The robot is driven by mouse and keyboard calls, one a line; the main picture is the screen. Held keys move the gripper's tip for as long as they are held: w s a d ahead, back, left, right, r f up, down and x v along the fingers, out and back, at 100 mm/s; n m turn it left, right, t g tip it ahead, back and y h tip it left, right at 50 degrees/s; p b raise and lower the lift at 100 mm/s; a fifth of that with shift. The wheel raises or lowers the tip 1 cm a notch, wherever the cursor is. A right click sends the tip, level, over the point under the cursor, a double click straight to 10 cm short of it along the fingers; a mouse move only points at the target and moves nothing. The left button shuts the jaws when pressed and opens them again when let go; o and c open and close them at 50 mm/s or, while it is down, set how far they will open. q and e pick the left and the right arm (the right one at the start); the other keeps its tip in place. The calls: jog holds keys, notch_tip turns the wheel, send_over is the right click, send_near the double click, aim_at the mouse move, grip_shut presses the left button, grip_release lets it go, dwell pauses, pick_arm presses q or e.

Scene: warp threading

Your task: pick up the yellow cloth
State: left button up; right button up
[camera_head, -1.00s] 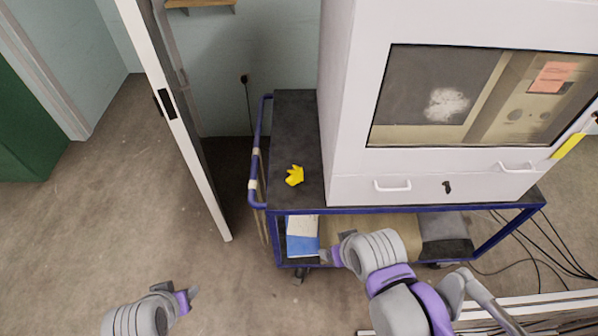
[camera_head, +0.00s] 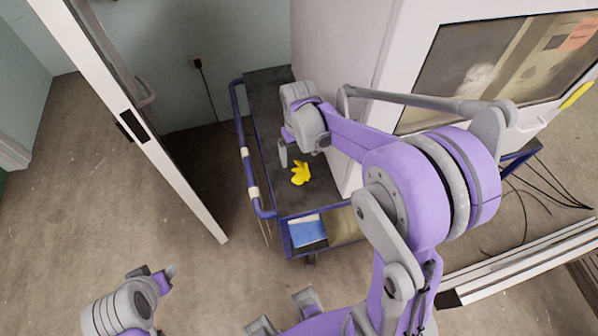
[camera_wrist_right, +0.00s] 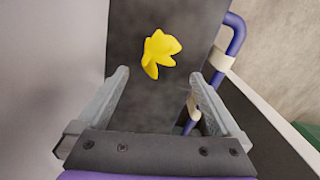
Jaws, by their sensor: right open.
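The yellow cloth (camera_head: 300,173) lies crumpled on the dark top of the blue-framed cart (camera_head: 268,99), beside the white cabinet. My right gripper (camera_head: 302,149) is over the cart top close to the cloth, open and empty. In the right wrist view the cloth (camera_wrist_right: 160,52) lies beyond the fingertips (camera_wrist_right: 160,78), roughly centred between them and apart from both. My left gripper (camera_head: 160,276) is low at the left over the floor, away from the cart. Its opening is too small to tell.
The white cabinet (camera_head: 352,70) stands on the cart just right of the cloth. A blue rail (camera_head: 243,150) edges the cart's left side. An open door (camera_head: 135,125) stands farther left. A blue-and-white item (camera_head: 307,232) lies on the lower shelf.

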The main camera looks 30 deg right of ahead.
aim_at(299, 168)
notch_tip(299, 168, down, 8)
jog(key=shift+r, duration=0.1)
dwell(0.4)
jog(key=shift+c, duration=0.2)
jog(key=c, duration=1)
notch_tip(299, 168, up, 10)
